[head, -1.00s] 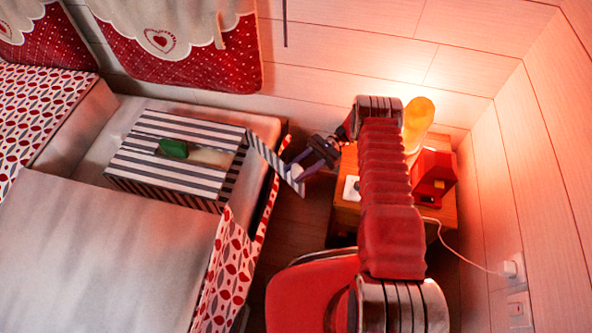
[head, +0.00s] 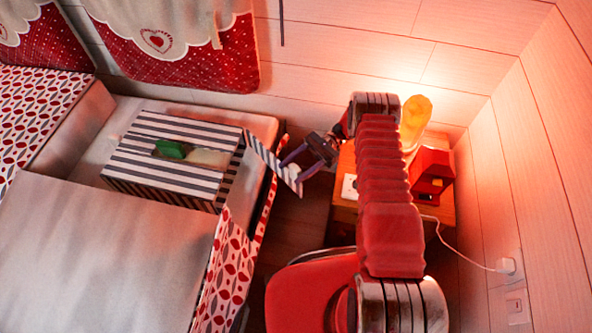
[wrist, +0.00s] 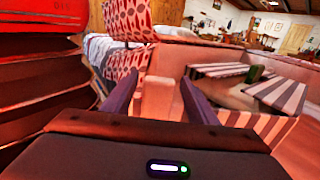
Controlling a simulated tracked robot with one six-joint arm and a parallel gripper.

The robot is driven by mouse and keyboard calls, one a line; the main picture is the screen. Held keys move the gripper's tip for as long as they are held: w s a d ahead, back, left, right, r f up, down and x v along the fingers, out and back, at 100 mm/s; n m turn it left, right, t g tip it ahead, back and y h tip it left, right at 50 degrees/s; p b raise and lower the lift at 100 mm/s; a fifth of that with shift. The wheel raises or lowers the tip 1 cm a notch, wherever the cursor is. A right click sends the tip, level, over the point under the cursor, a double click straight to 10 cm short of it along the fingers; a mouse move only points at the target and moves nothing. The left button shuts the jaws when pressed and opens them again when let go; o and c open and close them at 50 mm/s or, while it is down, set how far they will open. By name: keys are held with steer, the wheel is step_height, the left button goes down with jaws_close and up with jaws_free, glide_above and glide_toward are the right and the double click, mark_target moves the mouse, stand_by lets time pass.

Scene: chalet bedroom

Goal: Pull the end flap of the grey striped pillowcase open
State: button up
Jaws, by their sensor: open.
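The grey striped pillowcase (head: 150,168) lies on the bed like a boxy cushion. Its striped end flap (head: 264,155) sticks out from the right end, past the bed's edge, and slopes down. My gripper (head: 289,171) is right at the flap's outer end, fingers spread; whether they touch it is unclear. In the wrist view my gripper (wrist: 158,82) is open, with nothing seen between the fingers. The pillowcase (wrist: 285,92) shows there at the right, with stripes also just beyond the right finger.
The wooden nightstand (head: 345,213) with a yellow lamp (head: 415,118) and a red box-like object (head: 434,170) stands right beside my arm. A red chair (head: 310,295) is in front. The bed's patterned side (head: 230,270) runs along the left.

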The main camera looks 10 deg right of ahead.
steer(key=shift+r, duration=4.6)
steer(key=shift+c, duration=0.7)
